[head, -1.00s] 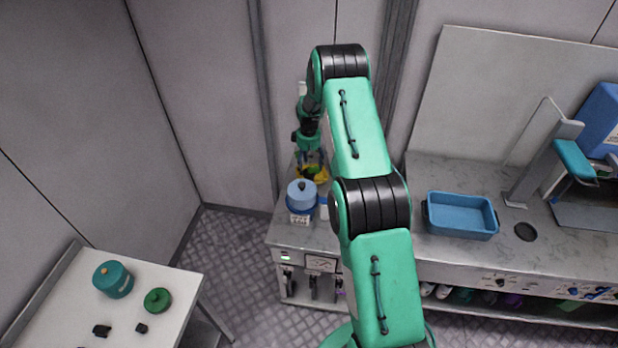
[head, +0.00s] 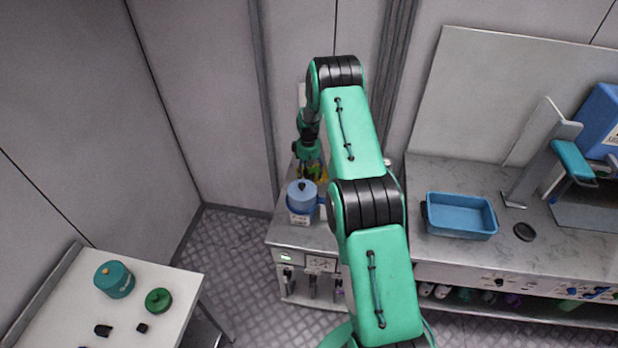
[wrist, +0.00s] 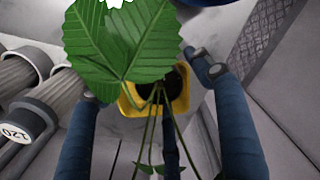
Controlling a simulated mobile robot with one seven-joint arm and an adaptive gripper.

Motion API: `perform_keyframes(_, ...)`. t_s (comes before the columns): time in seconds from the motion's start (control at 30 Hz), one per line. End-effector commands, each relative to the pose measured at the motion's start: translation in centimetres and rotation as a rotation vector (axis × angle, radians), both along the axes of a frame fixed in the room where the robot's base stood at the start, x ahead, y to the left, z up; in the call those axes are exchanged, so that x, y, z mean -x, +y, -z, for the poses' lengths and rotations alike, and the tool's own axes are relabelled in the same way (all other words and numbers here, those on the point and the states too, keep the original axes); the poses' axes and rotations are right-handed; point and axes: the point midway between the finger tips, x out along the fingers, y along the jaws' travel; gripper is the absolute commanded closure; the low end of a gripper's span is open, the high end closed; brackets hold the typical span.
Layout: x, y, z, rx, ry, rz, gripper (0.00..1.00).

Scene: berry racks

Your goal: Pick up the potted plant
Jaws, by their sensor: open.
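The potted plant shows in the wrist view with broad green leaves (wrist: 120,45), thin stems and a yellow pot (wrist: 180,105) with a dark opening. A bit of white flower shows at the top edge. My gripper (wrist: 150,75) is open, with one blue finger on each side of the plant; the leaves cover part of the space between them. I cannot tell whether a finger touches the pot. In the head view my gripper (head: 309,168) points down at the plant's yellow and green patch (head: 322,174), mostly hidden behind my arm, on the counter's left end.
A blue lidded canister (head: 302,200) stands just in front of the plant. Grey cylinders, one marked 120 (wrist: 22,125), lie at the left in the wrist view. A blue tray (head: 461,216) sits on the counter to the right. A white table (head: 60,300) is at lower left.

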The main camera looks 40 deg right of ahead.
Motion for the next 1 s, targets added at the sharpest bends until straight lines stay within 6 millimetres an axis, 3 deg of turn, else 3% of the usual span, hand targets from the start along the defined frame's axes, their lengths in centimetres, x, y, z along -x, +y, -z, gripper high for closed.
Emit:
perform_keyframes(0.6,-0.01,-0.02,0.22,0.0,0.0,0.0,0.34)
perform_keyframes(0.87,-0.01,-0.02,0.22,0.0,0.0,0.0,0.84)
perform_keyframes(1.0,-0.03,-0.03,0.2,0.0,0.0,0.0,0.9)
